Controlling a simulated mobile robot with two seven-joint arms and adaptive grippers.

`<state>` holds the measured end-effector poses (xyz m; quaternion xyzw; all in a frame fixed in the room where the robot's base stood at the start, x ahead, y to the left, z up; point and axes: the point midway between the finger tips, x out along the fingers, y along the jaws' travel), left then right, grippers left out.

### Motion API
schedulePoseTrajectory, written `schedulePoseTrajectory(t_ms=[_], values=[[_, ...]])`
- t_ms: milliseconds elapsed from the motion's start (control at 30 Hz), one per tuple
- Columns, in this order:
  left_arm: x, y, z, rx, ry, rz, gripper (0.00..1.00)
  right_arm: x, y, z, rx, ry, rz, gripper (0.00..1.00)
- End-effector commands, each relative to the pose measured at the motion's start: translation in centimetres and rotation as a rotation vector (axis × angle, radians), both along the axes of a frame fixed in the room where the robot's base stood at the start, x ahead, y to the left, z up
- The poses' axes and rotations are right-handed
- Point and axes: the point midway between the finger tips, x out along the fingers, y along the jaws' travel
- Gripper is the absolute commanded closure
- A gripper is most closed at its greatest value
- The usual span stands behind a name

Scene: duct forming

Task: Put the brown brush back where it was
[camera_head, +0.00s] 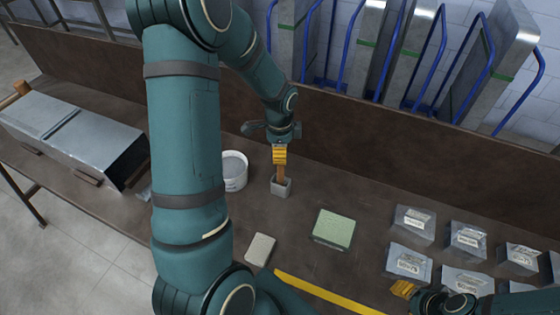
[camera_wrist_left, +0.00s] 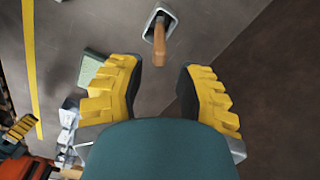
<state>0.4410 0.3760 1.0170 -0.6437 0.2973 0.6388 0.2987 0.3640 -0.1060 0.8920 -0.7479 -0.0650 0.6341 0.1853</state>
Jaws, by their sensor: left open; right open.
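The brown brush (camera_head: 281,173) stands upright in a small grey square holder (camera_head: 282,188) on the table, and only its brown handle shows. In the left wrist view the handle (camera_wrist_left: 160,46) rises from the holder (camera_wrist_left: 151,16), ahead of my fingertips. My left gripper (camera_head: 280,156) is just above the brush with its yellow fingers apart. In the left wrist view the left gripper (camera_wrist_left: 162,75) is open with nothing held between the fingers. My right gripper (camera_head: 403,289) is open at the lower right, away from the brush; the fingers are partly cut by its arm.
A white bucket (camera_head: 235,172) stands left of the holder. A green-topped box (camera_head: 334,229) and a pale block (camera_head: 260,249) lie nearer the front. Several silvery packages (camera_head: 414,224) lie at the right. A metal duct (camera_head: 75,130) is at the left. A low brown wall (camera_head: 380,170) runs behind.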

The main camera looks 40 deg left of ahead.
Motion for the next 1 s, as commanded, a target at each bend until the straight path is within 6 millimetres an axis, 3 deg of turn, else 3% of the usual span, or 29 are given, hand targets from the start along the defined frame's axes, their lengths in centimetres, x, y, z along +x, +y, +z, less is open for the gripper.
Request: schedulePoseTrajectory(t_ms=[100,300,467,567,667,767,900,1000], values=[[0.0,0.0,2.1,0.000,-0.003,0.000,0.66,0.0,0.0,0.1,0.000,0.000,0.000,0.53],[0.0,0.0,4.0,-0.001,-0.001,-0.001,0.66,0.0,0.0,0.2,0.001,0.000,0.000,0.53],[0.0,-0.1,4.2,-0.001,0.002,-0.001,0.66,0.0,0.0,0.2,0.001,0.000,0.000,0.53],[0.2,-1.3,3.2,-0.020,-0.006,0.021,0.66,0.0,0.0,0.2,0.001,0.000,0.000,0.53],[0.5,-5.2,0.3,-0.084,-0.025,0.104,0.66,0.0,0.0,0.2,0.001,0.000,0.000,0.53],[0.1,-11.2,-3.8,-0.182,-0.044,0.269,0.66,0.0,0.0,0.2,0.001,0.000,0.000,0.53],[-2.3,-19.3,-8.5,-0.309,-0.033,0.564,0.66,0.0,0.0,0.2,0.000,0.000,0.000,0.53],[-4.6,-23.2,-10.5,-0.365,-0.012,0.759,0.66,0.0,0.0,0.2,0.000,0.000,0.000,0.53]])
